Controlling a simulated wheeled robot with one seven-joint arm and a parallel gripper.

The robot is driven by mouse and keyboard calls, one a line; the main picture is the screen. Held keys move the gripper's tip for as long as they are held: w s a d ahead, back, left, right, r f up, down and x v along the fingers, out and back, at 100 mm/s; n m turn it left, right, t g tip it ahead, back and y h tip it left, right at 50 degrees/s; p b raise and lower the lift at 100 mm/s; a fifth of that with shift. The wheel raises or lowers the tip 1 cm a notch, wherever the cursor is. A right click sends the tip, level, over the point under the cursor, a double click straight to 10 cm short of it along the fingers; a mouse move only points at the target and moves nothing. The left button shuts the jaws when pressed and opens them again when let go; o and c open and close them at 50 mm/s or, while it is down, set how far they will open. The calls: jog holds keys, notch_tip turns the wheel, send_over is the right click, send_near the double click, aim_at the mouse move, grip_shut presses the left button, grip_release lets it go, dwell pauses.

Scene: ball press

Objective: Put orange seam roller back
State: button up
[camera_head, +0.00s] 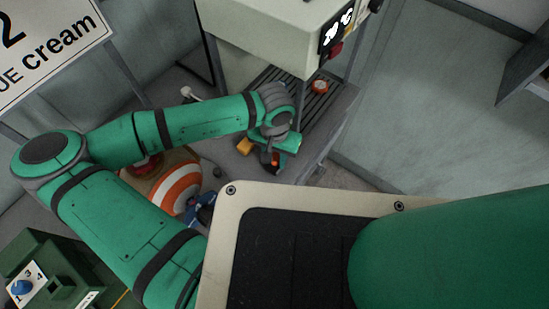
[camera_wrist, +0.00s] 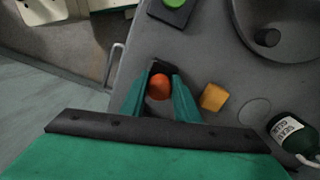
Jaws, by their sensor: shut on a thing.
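The orange seam roller (camera_wrist: 159,87) shows as a rounded orange end between my gripper's two teal fingers in the wrist view. A dark part lies just beyond it. My gripper (camera_wrist: 160,82) is shut on it. In the head view my gripper (camera_head: 277,151) is over the grey worktop, and the roller's orange spot (camera_head: 275,159) shows at its tip. The fingers hide the rest of the roller. I cannot tell whether it touches the worktop (camera_wrist: 215,60).
A yellow-orange block (camera_wrist: 213,97) lies right of my gripper, beside a faint circle. A labelled dark bottle (camera_wrist: 293,135) stands farther right. A green piece on a dark pad (camera_wrist: 174,4) and a round grey disc (camera_wrist: 272,30) lie beyond. A striped ball (camera_head: 178,186) sits left of my gripper.

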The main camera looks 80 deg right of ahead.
aim_at(274, 159)
jog(key=shift+f, duration=0.3)
jog(key=shift+f, duration=0.15)
jog(key=o, duration=1)
notch_tip(274, 159, up, 12)
jog(key=shift+r, duration=0.15)
